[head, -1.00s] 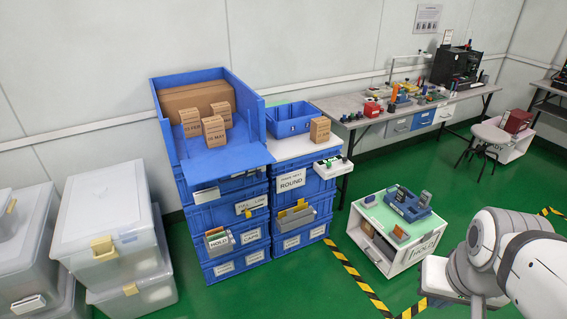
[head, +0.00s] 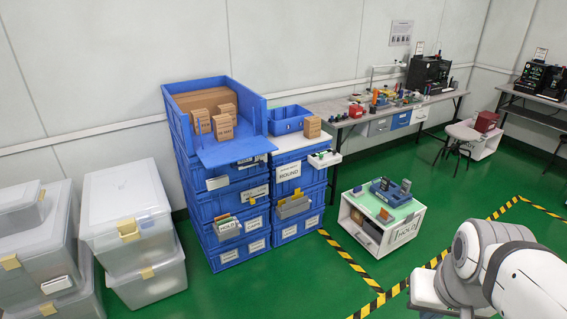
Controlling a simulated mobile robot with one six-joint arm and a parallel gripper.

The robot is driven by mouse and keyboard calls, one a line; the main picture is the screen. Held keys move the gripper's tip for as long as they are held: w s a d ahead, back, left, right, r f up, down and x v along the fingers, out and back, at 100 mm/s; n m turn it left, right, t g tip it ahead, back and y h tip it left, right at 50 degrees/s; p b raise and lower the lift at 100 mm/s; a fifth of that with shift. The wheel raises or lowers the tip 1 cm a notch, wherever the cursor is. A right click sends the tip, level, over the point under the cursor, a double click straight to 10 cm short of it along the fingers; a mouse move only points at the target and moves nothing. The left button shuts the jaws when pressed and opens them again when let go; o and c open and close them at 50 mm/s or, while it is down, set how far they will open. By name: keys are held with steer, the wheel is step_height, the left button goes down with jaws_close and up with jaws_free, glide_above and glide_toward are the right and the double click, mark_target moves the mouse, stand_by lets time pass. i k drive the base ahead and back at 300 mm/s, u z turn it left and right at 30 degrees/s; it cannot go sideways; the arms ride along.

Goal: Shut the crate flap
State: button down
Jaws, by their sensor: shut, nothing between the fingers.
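The blue crate (head: 178,124) tops a stack of blue crates left of the middle. Its front flap (head: 235,151) is folded down and juts out toward me, so the crate front is open. Inside are a large brown carton (head: 205,98) and smaller cartons, among them one at the front right (head: 223,127) and one at the front left (head: 200,121), close behind the flap. My arm shows at the lower right, well apart from the crate. My gripper is not in view.
A second stack with an open blue bin (head: 290,118) and a small carton (head: 312,127) stands right of the crate. Translucent tubs (head: 127,210) stand at left. A low white cart (head: 402,228) stands at right. Green floor (head: 290,285) is clear in front.

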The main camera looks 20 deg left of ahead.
mark_target(219, 155)
steer(key=u, duration=0.15)
steer(key=i, duration=0.9)
steer(key=z, duration=0.05)
